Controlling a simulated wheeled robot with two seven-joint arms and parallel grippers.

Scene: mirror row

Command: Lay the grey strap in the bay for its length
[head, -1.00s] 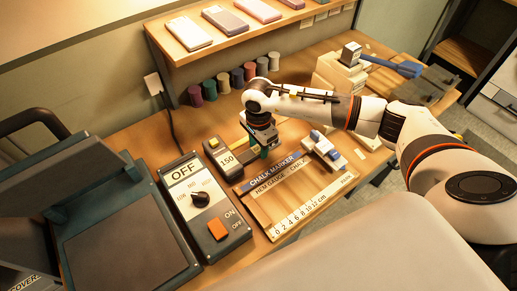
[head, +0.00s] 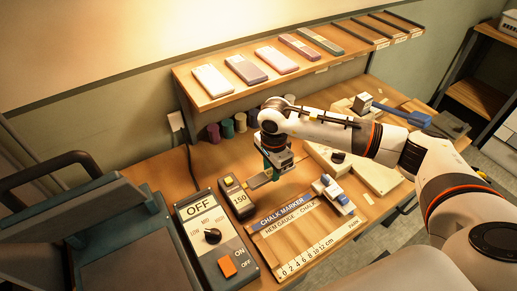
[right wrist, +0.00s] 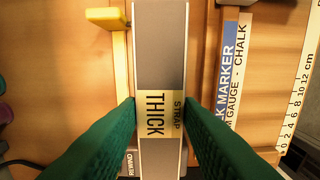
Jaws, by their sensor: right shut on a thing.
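My right gripper (head: 273,174) is over the middle of the bench. In the right wrist view its green fingertips (right wrist: 160,108) are shut on the sides of the grey strap (right wrist: 160,50). The strap has light edges and a yellow label reading THICK STRAP. In the head view a short grey piece, probably the strap's end (head: 258,181), shows left of the gripper, and the rest is hidden. Whether it touches the bench is unclear. Dark-framed empty bays (head: 376,30) with small labels are at the right of the raised shelf (head: 212,98). My left gripper is out of view.
A gauge reading 150 (head: 239,200) stands left of the gripper. A chalk marker board with a ruler (head: 318,250) lies in front. A switch box (head: 215,240) is at left. Several coloured spools (head: 227,128) stand under the shelf, which holds several flat pieces (head: 277,60).

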